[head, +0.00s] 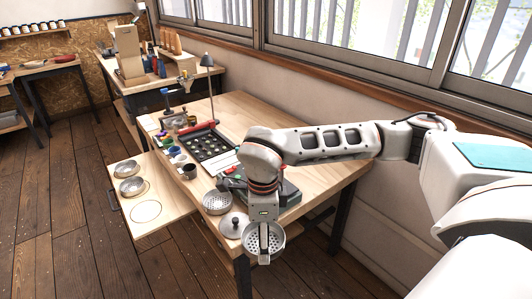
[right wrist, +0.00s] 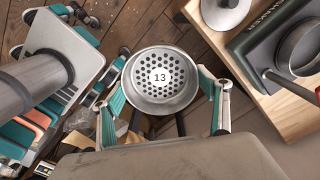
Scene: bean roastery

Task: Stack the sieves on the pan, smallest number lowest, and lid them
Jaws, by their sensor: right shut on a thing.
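My right gripper (head: 264,247) is shut on a round metal sieve (right wrist: 161,94) marked 13, held beyond the table's front edge; a finger is on either side of its rim. The sieve also shows in the head view (head: 276,240). A silver lid with a dark knob (head: 233,226) lies at the table's front edge; it also shows in the right wrist view (right wrist: 226,12). Behind it is a round perforated metal piece (head: 216,204); whether a pan is under it, I cannot tell. Two round metal pieces, a far one (head: 126,168) and a near one (head: 132,187), sit on the side board. My left gripper is out of view.
The side board (head: 172,208) has an empty drawn circle (head: 145,211) at its near end. A dark tray (head: 208,144), small cups (head: 189,171) and a lamp (head: 208,62) stand on the table. A green-grey device (right wrist: 262,48) is close right of the lid.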

